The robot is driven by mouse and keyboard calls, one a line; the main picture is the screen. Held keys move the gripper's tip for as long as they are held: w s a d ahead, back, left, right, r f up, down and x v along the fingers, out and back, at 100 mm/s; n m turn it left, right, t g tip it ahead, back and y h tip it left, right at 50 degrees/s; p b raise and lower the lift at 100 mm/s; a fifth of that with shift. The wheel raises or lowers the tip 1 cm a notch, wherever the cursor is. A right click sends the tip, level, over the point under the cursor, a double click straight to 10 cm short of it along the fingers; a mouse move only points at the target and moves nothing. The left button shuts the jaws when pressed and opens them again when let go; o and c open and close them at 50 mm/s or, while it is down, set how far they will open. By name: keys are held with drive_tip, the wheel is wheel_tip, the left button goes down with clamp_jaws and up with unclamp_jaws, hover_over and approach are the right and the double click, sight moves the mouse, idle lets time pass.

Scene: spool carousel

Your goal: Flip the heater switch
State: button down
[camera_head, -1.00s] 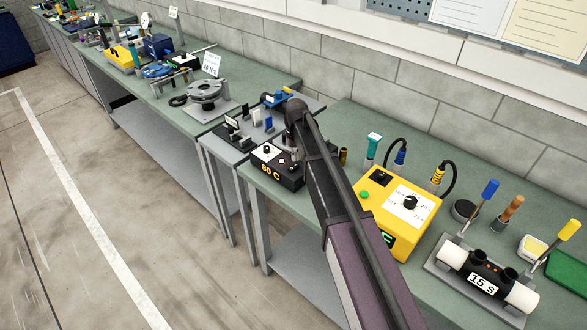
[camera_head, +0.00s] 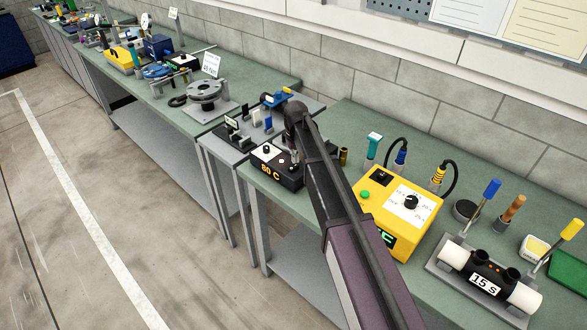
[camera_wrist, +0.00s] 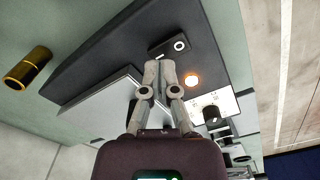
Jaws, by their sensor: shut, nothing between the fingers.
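The heater is a black box (camera_head: 272,170) with an orange "80 C" readout, near the left end of the right bench. In the wrist view its dark top carries a black rocker switch (camera_wrist: 168,50) with a white ring mark, a glowing orange lamp (camera_wrist: 193,80) and a black knob (camera_wrist: 211,113) on a white dial. My gripper (camera_wrist: 160,66) is shut and empty, with its fingertips over the box top close beside the switch. I cannot tell whether they touch it. In the head view my arm partly hides the box's right end and the gripper (camera_head: 296,164).
A flat grey metal plate (camera_wrist: 100,106) lies beside the switch, and a brass cylinder (camera_wrist: 27,68) stands farther off. A yellow control box (camera_head: 412,190) and a "15 S" fixture (camera_head: 486,284) stand to the right. A blue-handled item (camera_head: 275,98) stands behind on the left.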

sight(295, 165)
drive_tip(key=shift+f+b, duration=0.8)
idle(0.7)
drive_tip(key=shift+r, duration=0.1)
drive_tip(key=shift+r+p, duration=3.45)
drive_tip(key=shift+p, duration=0.15)
drive_tip(key=shift+f, duration=0.1)
